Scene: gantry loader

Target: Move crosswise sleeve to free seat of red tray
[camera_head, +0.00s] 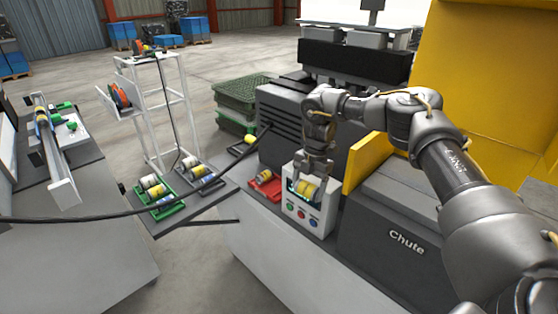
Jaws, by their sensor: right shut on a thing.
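My right gripper (309,184) reaches down in front of the dark machine and is shut on a yellow-banded sleeve (307,192). The sleeve is in front of the white box with the coloured buttons, or over its top; I cannot tell whether it touches the box. The fingers cover part of it. The red tray (277,193) lies just left of the white box, apart from the gripper. One sleeve (264,176) with a yellow part sits in it. Its other seat is too small to make out clearly. My left gripper is not in view.
The white button box (318,222) stands close beside the red tray. A yellow panel (364,158) and the grey chute housing (400,215) are to the right. A green tray (168,211) with sleeves lies on the left shelf. A black cable crosses at left.

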